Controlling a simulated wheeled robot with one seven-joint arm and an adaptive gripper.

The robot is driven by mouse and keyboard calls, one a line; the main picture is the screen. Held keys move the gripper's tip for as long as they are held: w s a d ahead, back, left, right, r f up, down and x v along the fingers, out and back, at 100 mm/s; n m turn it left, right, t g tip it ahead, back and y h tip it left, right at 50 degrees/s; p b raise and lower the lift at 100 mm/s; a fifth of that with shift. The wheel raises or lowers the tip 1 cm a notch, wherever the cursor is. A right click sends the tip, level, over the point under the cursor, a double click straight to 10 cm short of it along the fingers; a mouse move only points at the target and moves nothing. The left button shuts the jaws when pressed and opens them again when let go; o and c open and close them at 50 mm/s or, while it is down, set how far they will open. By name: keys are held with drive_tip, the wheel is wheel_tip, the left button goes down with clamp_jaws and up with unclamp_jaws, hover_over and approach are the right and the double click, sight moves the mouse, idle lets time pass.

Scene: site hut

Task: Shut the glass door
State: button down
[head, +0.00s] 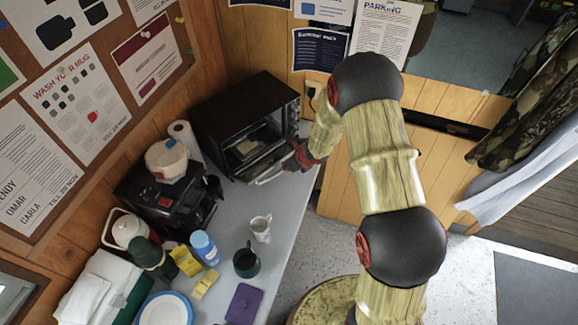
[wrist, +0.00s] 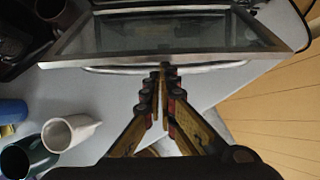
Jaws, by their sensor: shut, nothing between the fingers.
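The glass door (head: 264,163) belongs to a black toaster oven (head: 232,112) at the back of the counter. It is open, folded down and outward from the oven's front, and the dark inside shows above it. In the wrist view the door's glass (wrist: 165,34) has a metal frame, with a bar handle (wrist: 215,66) along its near edge. My gripper (head: 294,160) is at the right part of the door in the head view. In the wrist view my gripper (wrist: 163,72) is shut and empty, its tips at the middle of the handle. I cannot tell whether they touch.
A paper roll (head: 186,141) and a black coffee machine (head: 165,195) stand left of the oven. A pale mug (head: 261,228) and a dark mug (head: 246,261) stand nearer on the grey counter (head: 222,222). The wood-panelled wall (head: 260,45) is behind.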

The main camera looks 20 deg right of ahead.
drive_tip(key=w+a+r+p, duration=0.3)
drive_tip(key=w+r+p, duration=0.2)
drive_tip(key=w+p, duration=0.2)
drive_tip(key=w+a+r+p, duration=0.3)
drive_tip(key=w+r+p, duration=0.1)
drive_tip(key=w+p, duration=0.3)
drive_tip(key=shift+a+r+p, duration=0.35)
drive_tip(key=shift+p, duration=0.65)
drive_tip(key=shift+s, duration=0.15)
